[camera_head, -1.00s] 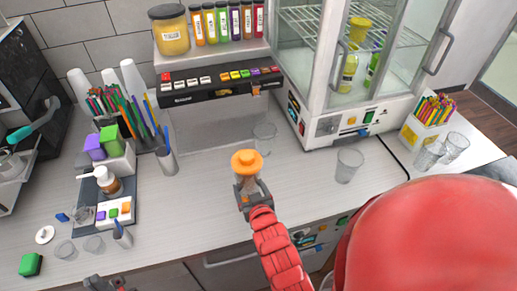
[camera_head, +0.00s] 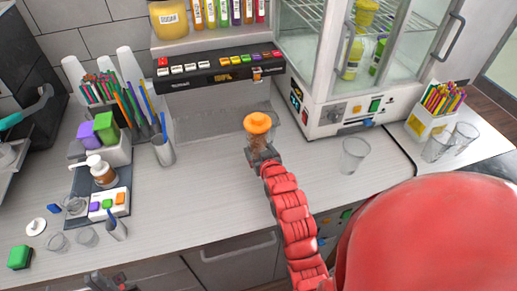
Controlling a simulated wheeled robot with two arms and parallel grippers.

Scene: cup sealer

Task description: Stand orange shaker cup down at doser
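The orange shaker cup (camera_head: 257,124) has an orange lid over a clear body with brownish contents. My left gripper (camera_head: 262,155) is shut around its lower part, and the cup looks roughly upright. The gripper hides the cup's base, so I cannot tell whether it touches the counter. The doser (camera_head: 218,73) is the dark bar with rows of coloured and white buttons at the back. The shaker is in front of the doser's right part. A clear cup (camera_head: 275,116) stands just behind the shaker, partly hidden by it. My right gripper is not clearly in view.
A glass-doored cabinet (camera_head: 336,113) stands right of the doser, with a clear cup (camera_head: 353,155) before it. A straw cup (camera_head: 163,150) and a dark tray (camera_head: 84,181) with bottles are at the left. The counter (camera_head: 205,200) is clear left of the shaker.

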